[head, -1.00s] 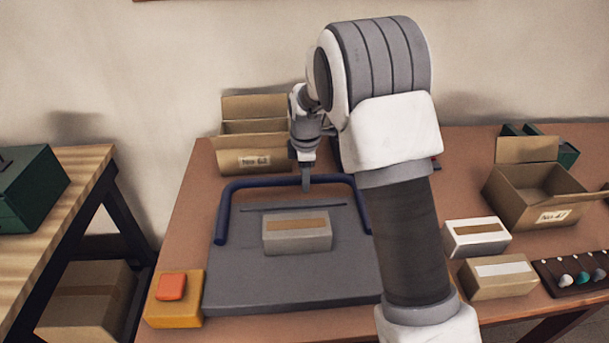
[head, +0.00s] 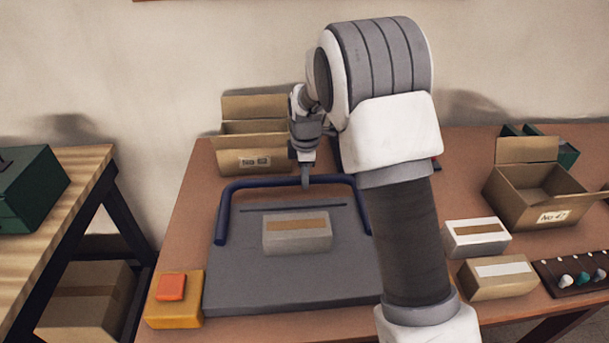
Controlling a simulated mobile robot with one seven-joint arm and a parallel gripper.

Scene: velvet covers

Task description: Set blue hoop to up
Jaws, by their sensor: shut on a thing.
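The blue hoop (head: 222,213) is a bar bent in a wide U at the back of a grey plate (head: 290,283). Its crossbar runs behind a slot in the plate, and its left arm comes forward along the plate's left edge. It looks tilted back or lying low; its exact angle is hard to tell. The right end is partly hidden by my arm. My gripper (head: 306,182) points down at the middle of the crossbar and is shut on it. A small grey box with a brown strip (head: 297,234) sits on the plate in front of the slot.
An orange button block (head: 172,290) stands at the plate's front left. An open carton (head: 245,160) stands behind the hoop. Two small boxes (head: 478,237) (head: 498,277), another open carton (head: 535,205) and a dark knob panel (head: 580,275) are on the right.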

